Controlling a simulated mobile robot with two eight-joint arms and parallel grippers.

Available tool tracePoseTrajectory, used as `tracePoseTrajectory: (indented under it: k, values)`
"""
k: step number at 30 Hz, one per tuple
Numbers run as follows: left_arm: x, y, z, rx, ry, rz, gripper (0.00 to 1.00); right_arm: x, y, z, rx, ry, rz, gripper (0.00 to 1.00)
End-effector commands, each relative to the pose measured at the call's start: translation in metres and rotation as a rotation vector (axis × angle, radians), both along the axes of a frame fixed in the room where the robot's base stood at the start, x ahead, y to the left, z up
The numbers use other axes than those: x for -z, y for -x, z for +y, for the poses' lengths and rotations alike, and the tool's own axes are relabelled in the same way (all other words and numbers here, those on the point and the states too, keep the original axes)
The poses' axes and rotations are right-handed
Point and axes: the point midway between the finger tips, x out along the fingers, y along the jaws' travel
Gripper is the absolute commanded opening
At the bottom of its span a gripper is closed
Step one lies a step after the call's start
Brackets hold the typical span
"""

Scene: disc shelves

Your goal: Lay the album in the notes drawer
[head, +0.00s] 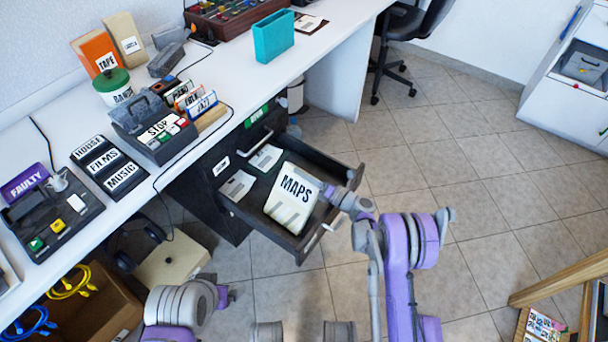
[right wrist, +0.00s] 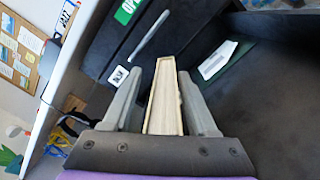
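A thick cream album labelled MAPS (head: 290,208) is at the pulled-out dark drawer (head: 252,215), tilted, over the drawer's front part. I cannot tell whether it touches the drawer floor. My right gripper (head: 322,190) reaches over the drawer front and is shut on the album's edge. In the right wrist view, the album's pale edge (right wrist: 163,105) fills the gap between the two grey fingers. No readable label on the drawer says notes. My left arm shows at the bottom left, but its gripper is out of view.
A white card (head: 237,186) and a pale item on green (head: 265,157) lie in the drawer's rear part. Tiled floor is free to the right.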

Motion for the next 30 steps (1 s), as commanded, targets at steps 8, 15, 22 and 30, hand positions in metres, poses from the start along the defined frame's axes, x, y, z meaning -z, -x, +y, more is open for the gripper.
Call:
tracePoseTrajectory:
  k: [8, 15, 22, 30]
  values:
    - [0.004, -0.001, 0.0, 0.0, 0.0, 0.001, 0.92, 0.034, 0.008, 0.009, -0.015, 0.048, 0.015, 0.67]
    - [0.001, 0.0, 0.0, 0.0, 0.0, 0.001, 0.92, 0.029, 0.017, -0.005, -0.011, 0.042, 0.012, 0.67]
    - [-0.007, 0.001, 0.0, 0.0, 0.0, -0.001, 0.92, 0.015, 0.045, -0.041, -0.007, 0.024, 0.0, 0.67]
    - [-0.013, 0.002, 0.0, 0.0, 0.0, -0.002, 0.92, 0.003, 0.068, -0.082, 0.008, 0.008, -0.011, 0.67]
